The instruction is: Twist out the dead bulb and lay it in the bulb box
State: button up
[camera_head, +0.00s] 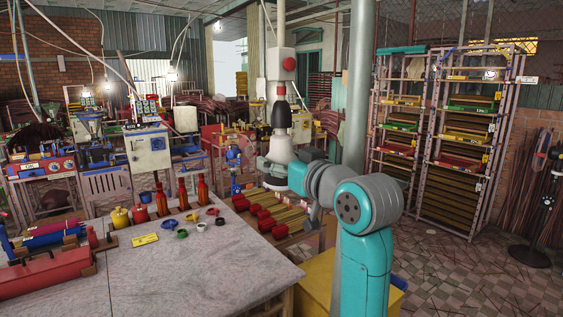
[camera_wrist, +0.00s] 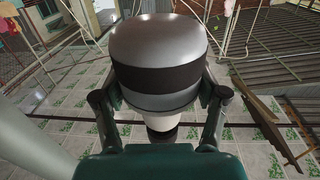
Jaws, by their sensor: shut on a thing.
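In the wrist view my gripper (camera_wrist: 162,98) has a dark finger on each side of a rounded thing, and is shut on it. I take this thing to be the dead bulb (camera_wrist: 158,45). It has a grey dome, a black band and a narrower white neck near the palm. Its far side is hidden. In the head view my arm reaches to the centre, close to a white housing (camera_head: 281,65) with a red disc. I cannot pick out the bulb box with certainty.
A grey table (camera_head: 205,265) at front left holds bottles, small cups and a red case (camera_head: 45,275). Red-ended trays (camera_head: 272,222) lie behind it. A yellow box (camera_head: 318,280) is beside my arm. A tall rack (camera_head: 455,150) stands right; tiled floor (camera_head: 475,285) is open before it.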

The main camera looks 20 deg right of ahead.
jog(key=shift+m+t+h, duration=0.3)
jog(key=shift+m+h, duration=0.9)
jog(key=shift+h, duration=0.7)
jog(key=o, duration=1.1)
